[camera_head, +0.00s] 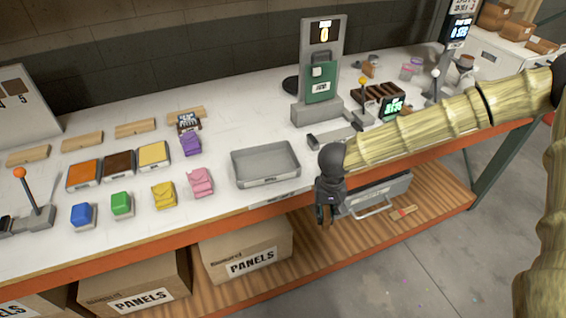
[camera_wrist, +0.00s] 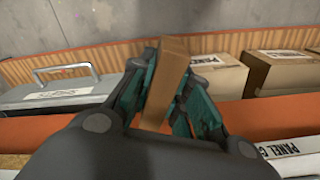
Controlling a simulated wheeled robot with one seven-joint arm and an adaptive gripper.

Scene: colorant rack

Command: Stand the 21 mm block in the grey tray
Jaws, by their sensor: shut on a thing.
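The grey tray (camera_head: 265,163) lies empty on the white bench, near its front edge, in the head view. My gripper (camera_head: 326,216) points down in front of the bench edge, to the right of the tray and apart from it. In the wrist view my gripper's teal fingers are shut on a brown block (camera_wrist: 167,75), held lengthwise between them. I cannot read a size on the block. In the head view it is mostly hidden by my gripper.
Blue (camera_head: 83,214), green (camera_head: 121,204), yellow (camera_head: 163,195) and pink (camera_head: 200,181) pieces stand left of the tray. A green-fronted station (camera_head: 320,80) stands behind it. A grey case (camera_head: 378,193) and PANELS boxes (camera_head: 243,250) sit on the lower shelf.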

